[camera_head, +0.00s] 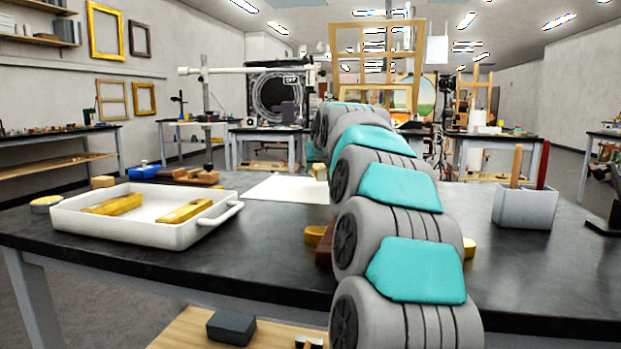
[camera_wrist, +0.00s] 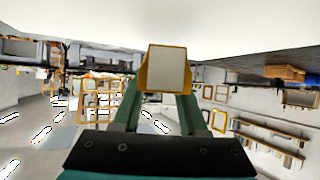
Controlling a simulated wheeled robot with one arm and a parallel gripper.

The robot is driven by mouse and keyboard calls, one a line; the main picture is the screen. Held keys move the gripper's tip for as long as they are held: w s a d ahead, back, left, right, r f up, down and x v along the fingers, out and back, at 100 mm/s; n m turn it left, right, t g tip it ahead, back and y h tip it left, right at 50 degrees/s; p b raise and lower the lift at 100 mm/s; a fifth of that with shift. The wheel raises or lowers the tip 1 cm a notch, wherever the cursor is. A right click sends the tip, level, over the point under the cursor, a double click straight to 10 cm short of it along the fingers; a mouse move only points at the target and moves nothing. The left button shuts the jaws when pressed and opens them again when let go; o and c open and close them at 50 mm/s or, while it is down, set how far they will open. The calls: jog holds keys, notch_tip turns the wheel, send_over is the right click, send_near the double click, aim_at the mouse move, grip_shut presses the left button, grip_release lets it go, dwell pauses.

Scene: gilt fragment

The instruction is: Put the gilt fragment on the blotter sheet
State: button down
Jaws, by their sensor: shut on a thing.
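My gripper (camera_wrist: 162,94) is shut on a gilt fragment (camera_wrist: 166,70), gold at its edges with a pale end face. In the wrist view the fragment is seen against the white blotter sheet (camera_wrist: 90,18), which fills the top of the picture; whether they touch I cannot tell. In the head view the blotter sheet (camera_head: 284,188) lies flat at the middle of the dark table, partly covered by my arm. My gripper is hidden there behind the arm. Two more gilt pieces (camera_head: 118,204) lie in the white tray (camera_head: 130,228) at the left.
A white holder (camera_head: 525,207) with upright tools stands at the right. A blue object (camera_head: 145,169), wooden blocks (camera_head: 195,177) and a stand (camera_head: 207,120) are behind the tray. Bare table shows between tray and sheet.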

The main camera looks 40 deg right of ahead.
aim_at(310, 189)
jog(key=shift+w+a+f, duration=0.15)
jog(key=shift+w, duration=1.25)
jog(key=shift+f, duration=1.7)
jog(key=shift+f, duration=0.15)
jog(key=shift+c, duration=2.2)
grip_release()
